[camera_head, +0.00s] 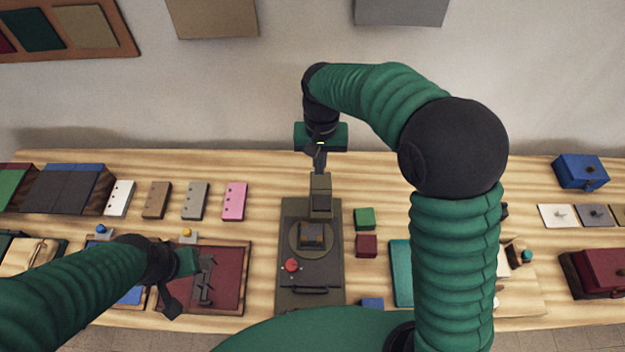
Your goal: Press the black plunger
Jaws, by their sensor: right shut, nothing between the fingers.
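A dark olive-grey machine (294,215) lies at the middle of the wooden table. An upright post (321,185) stands at its back, and a round disc with a small dark block (312,234) sits in front of the post. A red button (292,265) is at its front left. I cannot make out which dark part is the black plunger. My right gripper (320,167) is shut and empty, pointing down just above or behind the post top; contact cannot be told. My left gripper (182,284) is over the left panels, its fingers unclear.
A dark red panel (228,278) with grey fittings lies left of the machine. Green (364,218) and dark red (366,245) blocks lie to its right. Several slim blocks, including a pink one (235,201), stand at the back left. A blue box (580,171) is at the far right.

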